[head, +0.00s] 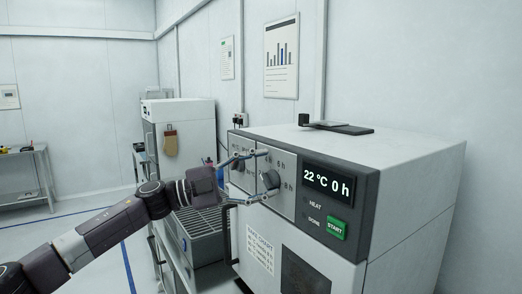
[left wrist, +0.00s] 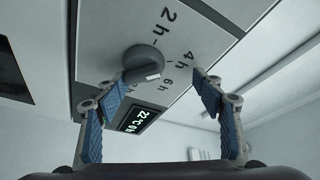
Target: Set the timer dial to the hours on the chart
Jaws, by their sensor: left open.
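The timer dial (head: 269,180) is a dark round knob on the grey panel of the white machine, with hour marks around it. In the left wrist view the dial (left wrist: 143,61) shows large, with 2 h, 4 h and 6 h beside it; I cannot tell which mark its pointer faces. The display (head: 327,183) reads 22 °C 0 h. The chart (head: 259,252) is a white sheet on the machine's front, its lines too small to read. My left gripper (head: 271,173) is open, its fingers above and below the dial in the head view, apparently empty. My right gripper is out of view.
A second dial (head: 238,163) sits left of the timer dial, partly behind my gripper. A green START button (head: 336,228) is below the display. A dark flat object (head: 340,128) lies on the machine's top. A bench with a grating (head: 203,222) stands to the left.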

